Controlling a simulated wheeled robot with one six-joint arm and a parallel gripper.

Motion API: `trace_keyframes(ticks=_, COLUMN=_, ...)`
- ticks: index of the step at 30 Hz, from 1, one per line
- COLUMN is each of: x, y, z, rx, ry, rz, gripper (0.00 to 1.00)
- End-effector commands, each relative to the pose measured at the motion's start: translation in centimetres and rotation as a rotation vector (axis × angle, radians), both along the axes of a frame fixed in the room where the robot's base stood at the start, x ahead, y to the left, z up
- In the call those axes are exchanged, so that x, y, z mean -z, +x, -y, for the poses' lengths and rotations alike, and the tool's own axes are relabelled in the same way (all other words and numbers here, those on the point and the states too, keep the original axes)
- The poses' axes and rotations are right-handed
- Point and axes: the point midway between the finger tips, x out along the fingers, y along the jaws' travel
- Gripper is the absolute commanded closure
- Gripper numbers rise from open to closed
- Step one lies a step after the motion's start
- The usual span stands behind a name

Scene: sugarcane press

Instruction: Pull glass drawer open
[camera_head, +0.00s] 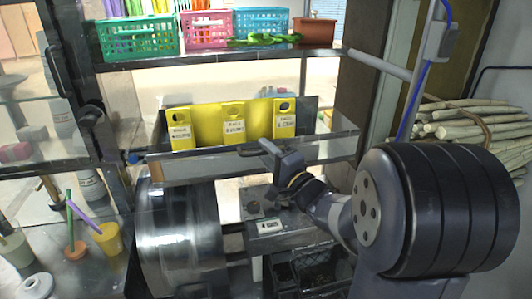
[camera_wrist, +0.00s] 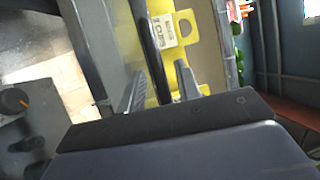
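The glass drawer (camera_head: 335,150) is pulled partly out below the shelf, with a grey, shiny front panel. A yellow holder (camera_head: 258,118) with several labelled slots stands in it; it also shows in the wrist view (camera_wrist: 182,28). My gripper (camera_head: 278,155) is at the top edge of the drawer front, right of its middle. A gap shows beside the right finger. Contact with the left finger cannot be told.
Sugarcane stalks (camera_head: 470,120) are stacked at right. A metal drum (camera_head: 180,225) stands below the drawer. Cups (camera_head: 107,238) with straws stand at lower left.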

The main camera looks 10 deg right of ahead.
Motion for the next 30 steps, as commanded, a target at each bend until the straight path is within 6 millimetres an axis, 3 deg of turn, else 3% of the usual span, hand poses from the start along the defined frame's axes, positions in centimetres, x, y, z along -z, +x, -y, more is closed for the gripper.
trace_keyframes(ticks=15, x=1.6, y=-8.1, z=3.5, rx=0.004, ry=-0.001, rz=0.001, gripper=0.68)
trace_keyframes(ticks=21, x=1.8, y=-9.3, z=3.9, rx=0.001, ry=0.0, rz=0.0, gripper=0.68)
trace_keyframes(ticks=30, x=1.8, y=-9.4, z=3.9, rx=-0.001, ry=0.0, rz=0.0, gripper=0.68)
